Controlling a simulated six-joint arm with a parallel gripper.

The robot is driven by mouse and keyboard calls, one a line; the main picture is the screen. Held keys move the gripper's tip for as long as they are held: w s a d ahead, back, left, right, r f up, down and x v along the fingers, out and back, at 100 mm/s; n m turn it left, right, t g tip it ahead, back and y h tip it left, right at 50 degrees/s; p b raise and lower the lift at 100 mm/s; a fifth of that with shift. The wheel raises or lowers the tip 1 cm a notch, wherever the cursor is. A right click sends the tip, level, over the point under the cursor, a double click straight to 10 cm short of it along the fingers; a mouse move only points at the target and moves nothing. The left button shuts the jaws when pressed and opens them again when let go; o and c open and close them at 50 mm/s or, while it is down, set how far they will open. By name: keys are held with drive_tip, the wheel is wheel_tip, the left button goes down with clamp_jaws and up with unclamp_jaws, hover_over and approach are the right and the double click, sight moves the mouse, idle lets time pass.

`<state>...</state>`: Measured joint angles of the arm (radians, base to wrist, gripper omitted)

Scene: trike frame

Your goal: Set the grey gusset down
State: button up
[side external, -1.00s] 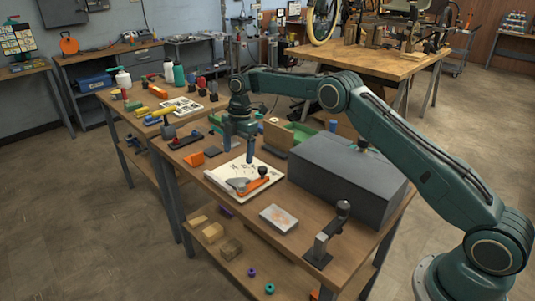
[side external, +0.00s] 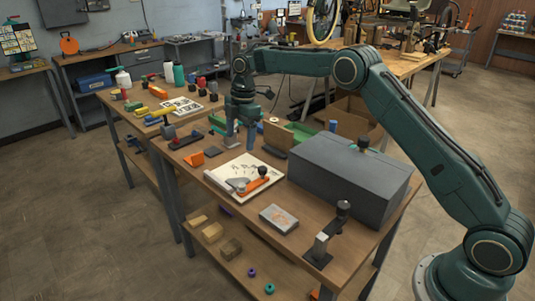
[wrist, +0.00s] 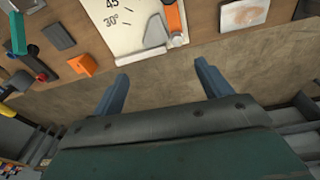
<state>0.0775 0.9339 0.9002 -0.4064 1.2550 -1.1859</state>
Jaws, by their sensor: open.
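The grey gusset (side external: 238,183) lies on the white sheet printed with angle marks (side external: 232,169), beside an orange piece with a black knob (side external: 256,184). In the wrist view the gusset (wrist: 154,33) shows as a small grey plate at the sheet's near edge, next to the orange piece (wrist: 173,18). My gripper (side external: 240,146) is open and empty, above and apart from the gusset. In the wrist view its two fingers (wrist: 161,74) are spread wide with nothing between them.
A large dark grey box (side external: 345,175) stands right of the sheet. A grey block with a pale top (side external: 279,217) and an upright black-topped clamp (side external: 322,245) are near the front edge. An orange block (side external: 194,159) lies to the left. Bare wood surrounds the sheet's front.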

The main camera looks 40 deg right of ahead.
drive_tip(key=s+a+r+m+t, duration=0.25)
drive_tip(key=s+r+m, duration=0.65)
drive_tip(key=s+r, duration=1.1)
drive_tip(key=s+d+f+m+t, duration=0.1)
drive_tip(key=s+f+m, duration=0.2)
drive_tip(key=s, duration=0.9)
drive_tip(key=s+d+f+m+t+h, duration=0.1)
drive_tip(key=s+f+m, duration=0.2)
drive_tip(key=s, duration=0.9)
drive_tip(key=shift+s+d+m+t, duration=0.25)
drive_tip(key=shift+s+m+t, duration=0.1)
drive_tip(key=shift+m, duration=0.75)
